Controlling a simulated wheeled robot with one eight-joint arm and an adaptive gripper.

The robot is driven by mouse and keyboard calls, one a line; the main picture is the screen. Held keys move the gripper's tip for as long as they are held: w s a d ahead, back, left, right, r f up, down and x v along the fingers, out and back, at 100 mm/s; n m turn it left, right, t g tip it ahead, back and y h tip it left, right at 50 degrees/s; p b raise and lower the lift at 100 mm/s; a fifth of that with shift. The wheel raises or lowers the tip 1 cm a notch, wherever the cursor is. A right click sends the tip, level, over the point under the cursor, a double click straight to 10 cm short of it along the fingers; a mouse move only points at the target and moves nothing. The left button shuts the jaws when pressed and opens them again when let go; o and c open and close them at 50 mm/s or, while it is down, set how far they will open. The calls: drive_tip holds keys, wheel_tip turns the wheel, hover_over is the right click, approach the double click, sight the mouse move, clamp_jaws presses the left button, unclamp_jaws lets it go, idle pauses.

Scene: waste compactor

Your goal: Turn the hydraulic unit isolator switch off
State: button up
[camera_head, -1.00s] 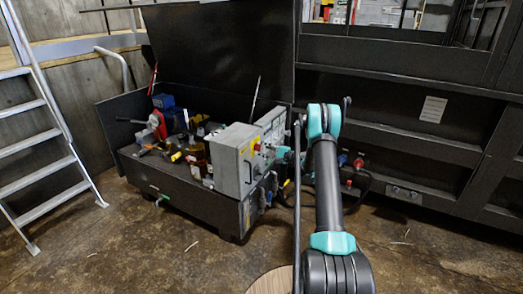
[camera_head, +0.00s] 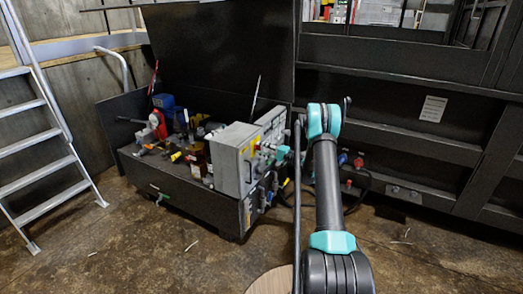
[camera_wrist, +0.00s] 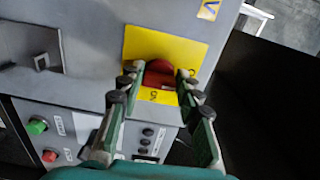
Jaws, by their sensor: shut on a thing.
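The isolator switch (camera_wrist: 160,72) is a red knob on a yellow plate (camera_wrist: 195,52) on the face of a grey control box; both show in the wrist view. My gripper (camera_wrist: 160,88) has its two green fingers on either side of the knob, shut on it. The knob's lower part is partly hidden by the fingertips. In the head view the grey box (camera_head: 230,165) stands at the right end of the dark hydraulic unit, and my gripper (camera_head: 259,147) is at its right-hand face.
A green button (camera_wrist: 37,126) and a red button (camera_wrist: 49,156) sit on a lower panel. The dark open lid (camera_head: 220,50) rises behind the unit. A metal ladder (camera_head: 45,130) stands at left.

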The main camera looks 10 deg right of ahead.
drive_tip(key=o, duration=1.2)
drive_tip(key=shift+c, duration=0.2)
drive_tip(key=v, duration=1.2)
